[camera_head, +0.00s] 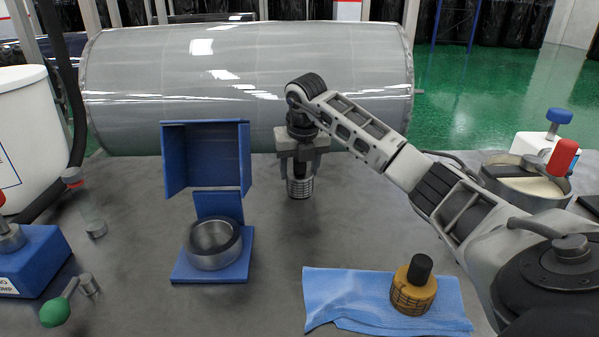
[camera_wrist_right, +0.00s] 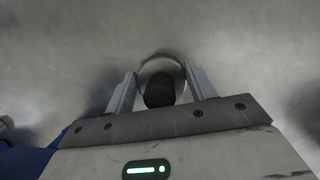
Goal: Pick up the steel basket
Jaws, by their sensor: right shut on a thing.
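The steel basket (camera_head: 300,188) is a small ribbed metal cylinder with a dark knob, in the middle of the head view. My right gripper (camera_head: 300,165) points down and is shut on it from above, a finger on each side of the knob. In the right wrist view the basket's round rim (camera_wrist_right: 163,57) and dark knob (camera_wrist_right: 158,92) show between the fingertips (camera_wrist_right: 160,85). I cannot tell whether the basket's bottom touches the grey table. My left gripper is not in view.
A blue stand (camera_head: 213,270) with a steel ring is left of the basket. A yellow basket (camera_head: 413,290) with a black knob sits on a blue cloth (camera_head: 345,300). A large wrapped roll (camera_head: 240,85) lies behind. A round pan (camera_head: 525,187) is at right.

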